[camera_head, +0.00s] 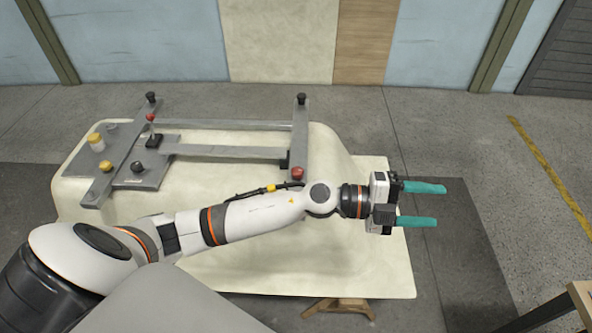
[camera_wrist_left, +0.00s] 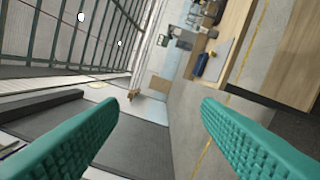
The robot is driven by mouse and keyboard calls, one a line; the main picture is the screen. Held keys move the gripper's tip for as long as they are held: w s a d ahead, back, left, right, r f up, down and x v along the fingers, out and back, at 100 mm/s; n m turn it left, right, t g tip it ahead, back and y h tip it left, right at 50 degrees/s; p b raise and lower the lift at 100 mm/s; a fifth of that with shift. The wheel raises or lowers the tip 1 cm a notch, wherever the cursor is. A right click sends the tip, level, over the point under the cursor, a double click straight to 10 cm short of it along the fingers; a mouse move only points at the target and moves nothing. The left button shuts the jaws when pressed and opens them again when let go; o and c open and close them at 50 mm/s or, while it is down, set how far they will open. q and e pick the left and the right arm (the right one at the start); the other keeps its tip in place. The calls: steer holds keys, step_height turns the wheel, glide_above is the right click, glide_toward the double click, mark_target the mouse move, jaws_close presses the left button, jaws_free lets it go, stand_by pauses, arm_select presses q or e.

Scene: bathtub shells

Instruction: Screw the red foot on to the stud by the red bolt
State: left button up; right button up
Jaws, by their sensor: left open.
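A grey metal frame (camera_head: 230,152) lies on a cream upturned tub shell (camera_head: 345,250). A small red part (camera_head: 150,117) sits at the frame's back left, just in front of a black knob (camera_head: 151,97). A round red part (camera_head: 297,173) sits at the frame's front right corner. I cannot tell which red part is the foot and which is the bolt; no bare stud can be made out. My left gripper (camera_head: 440,204) is open and empty, pointing right, beyond the tub's right side. Its two teal fingers stand wide apart in the left wrist view (camera_wrist_left: 160,125). My right gripper is not in view.
A yellow-topped cylinder (camera_head: 96,142) and a yellow knob (camera_head: 105,166) sit on the frame's left plate. Another black knob (camera_head: 301,98) stands at the back right. A wooden table (camera_head: 575,310) is at the lower right. The floor right of the gripper is clear.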

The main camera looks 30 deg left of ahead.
arm_select(q)
steer(key=w+a+f+m+g+y, duration=0.2)
steer(key=a+f+m+g+y, duration=0.3)
steer(key=a+f+g+y, duration=0.4)
steer(key=a+f+y, duration=0.1)
steer(key=a+y, duration=0.1)
steer(key=a, duration=0.5)
steer(key=a+f+n+y, duration=0.1)
steer(key=a+y, duration=0.2)
steer(key=a, duration=0.4)
steer(key=w+a+f+n+y, duration=0.1)
steer(key=a+y, duration=0.1)
steer(key=a, duration=0.5)
steer(key=shift+a+f+t+y, duration=0.25)
steer(key=shift+t+y, duration=0.05)
step_height(320, 180, down, 8)
steer(key=b, duration=0.5)
steer(key=shift+d+b, duration=0.1)
steer(key=shift+b, duration=0.25)
steer(key=shift+c, duration=0.4)
